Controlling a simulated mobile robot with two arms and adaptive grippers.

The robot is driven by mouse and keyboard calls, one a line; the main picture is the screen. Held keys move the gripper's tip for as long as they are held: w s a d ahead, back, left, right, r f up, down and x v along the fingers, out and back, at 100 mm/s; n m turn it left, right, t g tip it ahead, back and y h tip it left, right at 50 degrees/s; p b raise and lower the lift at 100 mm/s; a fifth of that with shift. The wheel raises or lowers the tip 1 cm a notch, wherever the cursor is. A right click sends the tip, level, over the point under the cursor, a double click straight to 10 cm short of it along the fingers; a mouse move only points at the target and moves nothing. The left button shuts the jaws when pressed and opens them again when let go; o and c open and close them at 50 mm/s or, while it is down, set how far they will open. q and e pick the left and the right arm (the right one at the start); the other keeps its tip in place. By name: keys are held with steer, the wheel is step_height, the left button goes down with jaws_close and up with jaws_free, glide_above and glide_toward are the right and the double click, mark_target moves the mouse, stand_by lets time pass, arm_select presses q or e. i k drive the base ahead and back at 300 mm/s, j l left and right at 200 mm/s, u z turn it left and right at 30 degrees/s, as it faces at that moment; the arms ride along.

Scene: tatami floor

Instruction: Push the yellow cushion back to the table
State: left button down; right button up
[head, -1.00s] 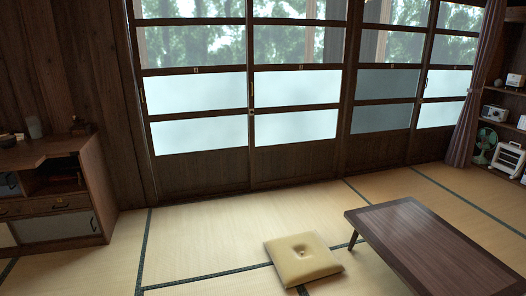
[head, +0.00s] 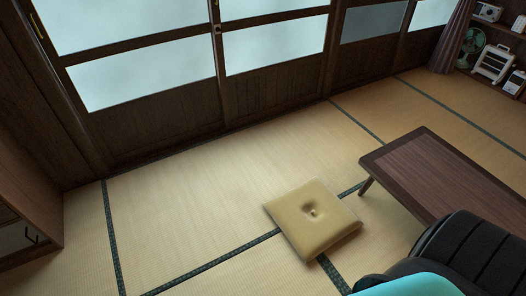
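The yellow cushion (head: 312,218) lies flat on the tatami floor, square with a dimple in its middle. It is to the left of the low dark wooden table (head: 441,176), with a gap of floor between them. One table leg shows near the cushion's right side. A black and turquoise part of my own arm covers the lower right corner and hides the table's near part. No gripper fingers show in this view.
Sliding glass and wood doors (head: 225,85) run along the back. A wooden cabinet (head: 22,215) stands at the left edge. A green fan (head: 471,48) and shelves are at the far right. The tatami left of the cushion is clear.

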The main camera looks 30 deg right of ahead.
mark_target(312, 218)
steer(key=i+z, duration=0.2)
steer(key=i, duration=0.35)
steer(key=i+j+z, duration=0.25)
steer(key=i, duration=0.25)
steer(key=i+l, duration=0.05)
steer(key=l, duration=0.05)
